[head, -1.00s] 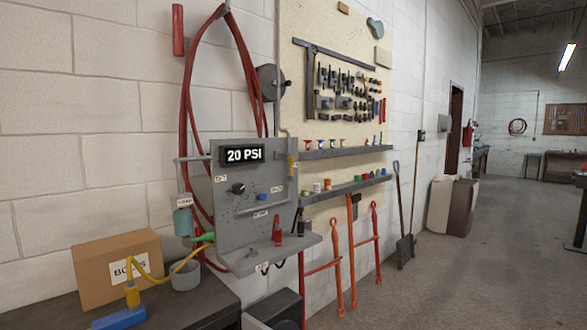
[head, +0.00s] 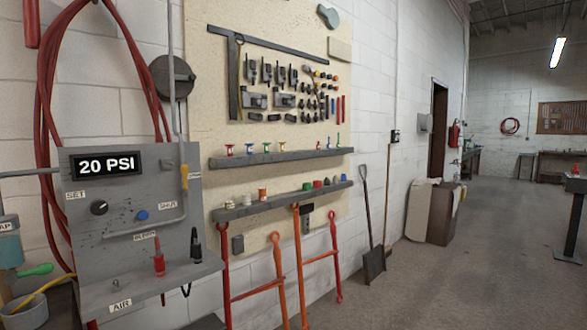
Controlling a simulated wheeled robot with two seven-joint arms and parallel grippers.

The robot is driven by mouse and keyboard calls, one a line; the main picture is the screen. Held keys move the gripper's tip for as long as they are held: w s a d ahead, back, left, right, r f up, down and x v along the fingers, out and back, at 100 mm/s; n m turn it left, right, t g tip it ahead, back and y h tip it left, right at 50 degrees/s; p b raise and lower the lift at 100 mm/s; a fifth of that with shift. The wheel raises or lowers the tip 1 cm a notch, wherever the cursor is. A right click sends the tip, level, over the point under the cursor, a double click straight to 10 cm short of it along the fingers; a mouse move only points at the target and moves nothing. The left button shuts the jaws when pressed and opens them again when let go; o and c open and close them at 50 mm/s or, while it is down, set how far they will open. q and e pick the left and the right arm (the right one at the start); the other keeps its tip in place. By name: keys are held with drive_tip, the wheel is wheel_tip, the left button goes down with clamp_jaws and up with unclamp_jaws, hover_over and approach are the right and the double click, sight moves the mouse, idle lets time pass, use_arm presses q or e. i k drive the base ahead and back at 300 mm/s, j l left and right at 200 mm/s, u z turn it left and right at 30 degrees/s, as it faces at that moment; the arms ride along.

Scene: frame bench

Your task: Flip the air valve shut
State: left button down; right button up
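The grey air panel (head: 125,210) is on the left of the head view, fixed near the block wall. Its display (head: 107,164) reads 20 PSI. A yellow lever (head: 184,177) sits upright on the pipe at the panel's right edge, near a label reading SHUT (head: 167,205). A black knob (head: 99,208) is near the SET label, and a blue button (head: 142,215) is right of it. A red-tipped part (head: 158,257) and a black one (head: 196,245) stand on the panel's shelf, which bears an AIR label (head: 121,305). Neither of my grippers is in view.
Red hose (head: 50,130) hangs on the wall at left. A tool board (head: 275,60) with two narrow shelves is right of the panel. Red and orange long-handled tools (head: 299,265) and a shovel (head: 373,260) lean below. The concrete floor (head: 450,290) at right is clear.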

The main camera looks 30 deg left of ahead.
sight(185, 169)
drive_tip(key=i+l, duration=0.15)
drive_tip(key=i, duration=0.25)
drive_tip(key=i+l, duration=0.15)
drive_tip(key=i, duration=0.25)
drive_tip(key=i+l, duration=0.15)
drive_tip(key=i, duration=0.25)
drive_tip(key=i+j+u, duration=0.1)
drive_tip(key=i+u, duration=0.15)
drive_tip(key=u, duration=0.2)
drive_tip(key=i+u, duration=0.3)
drive_tip(key=u, duration=0.2)
drive_tip(key=i+u, duration=0.25)
drive_tip(key=u, duration=0.2)
drive_tip(key=i+l+u, duration=0.2)
drive_tip(key=u, duration=0.3)
drive_tip(key=i+l+u, duration=0.25)
drive_tip(key=u, duration=0.2)
drive_tip(key=i+l+u, duration=0.25)
drive_tip(key=u, duration=0.2)
drive_tip(key=i+l+u, duration=0.55)
drive_tip(key=l+u, duration=0.3)
